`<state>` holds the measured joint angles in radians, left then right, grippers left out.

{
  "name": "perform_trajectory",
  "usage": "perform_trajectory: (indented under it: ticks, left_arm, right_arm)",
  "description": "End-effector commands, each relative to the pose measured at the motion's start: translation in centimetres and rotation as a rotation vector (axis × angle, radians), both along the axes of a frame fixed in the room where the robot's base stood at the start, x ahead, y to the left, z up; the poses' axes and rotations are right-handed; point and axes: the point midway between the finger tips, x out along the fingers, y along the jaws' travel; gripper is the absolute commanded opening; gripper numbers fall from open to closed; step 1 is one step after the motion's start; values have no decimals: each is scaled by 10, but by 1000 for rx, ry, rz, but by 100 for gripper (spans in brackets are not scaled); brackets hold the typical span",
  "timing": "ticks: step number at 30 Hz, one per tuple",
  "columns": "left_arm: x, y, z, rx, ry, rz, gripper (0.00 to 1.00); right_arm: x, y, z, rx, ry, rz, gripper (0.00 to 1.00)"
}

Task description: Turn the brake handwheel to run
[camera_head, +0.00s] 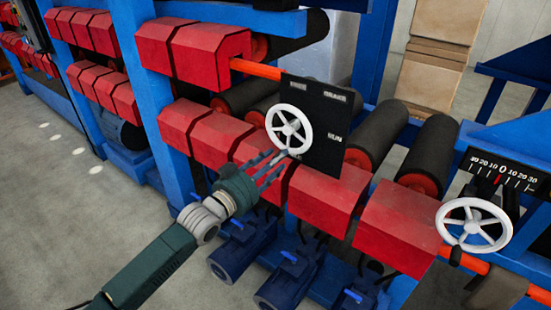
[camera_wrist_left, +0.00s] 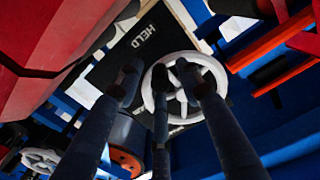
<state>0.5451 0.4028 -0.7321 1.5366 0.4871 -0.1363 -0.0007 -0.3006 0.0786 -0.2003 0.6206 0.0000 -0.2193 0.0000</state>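The brake handwheel (camera_head: 289,128) is a white spoked wheel on a black panel (camera_head: 325,152) whose right side reads RUN. Its rim also shows in the left wrist view (camera_wrist_left: 208,62), near the word HELD. My left gripper (camera_head: 274,165) is just below the wheel, with its fingertips close to the lower rim. Its fingers are straight and spread, with nothing seen between them. In the left wrist view the fingers (camera_wrist_left: 158,78) overlap part of the wheel, and I cannot tell whether they touch it. The wheel's crank knob is not clear. My right gripper is not in view.
A second white handwheel (camera_head: 473,226) with a dark knob stands at the right below a black numbered scale (camera_head: 508,174). Red housings (camera_head: 318,192) line the machine below the panel, with dark rollers (camera_head: 378,133) behind. Blue posts (camera_head: 150,80) stand left. Grey floor is clear at lower left.

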Motion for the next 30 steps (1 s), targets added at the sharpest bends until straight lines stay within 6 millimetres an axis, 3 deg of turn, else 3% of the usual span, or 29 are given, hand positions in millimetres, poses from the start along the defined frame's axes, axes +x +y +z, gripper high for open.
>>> perform_trajectory:
  ticks: [10,16,30]
  left_arm:
    - [4,-3,-1,1,1,-1,36]
    - [4,-3,-1,1,1,0,0]
    - [2,-5,-1,-37,31,0,0]
  right_arm:
    - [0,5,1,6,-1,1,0]
    - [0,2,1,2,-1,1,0]
    - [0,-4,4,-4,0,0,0]
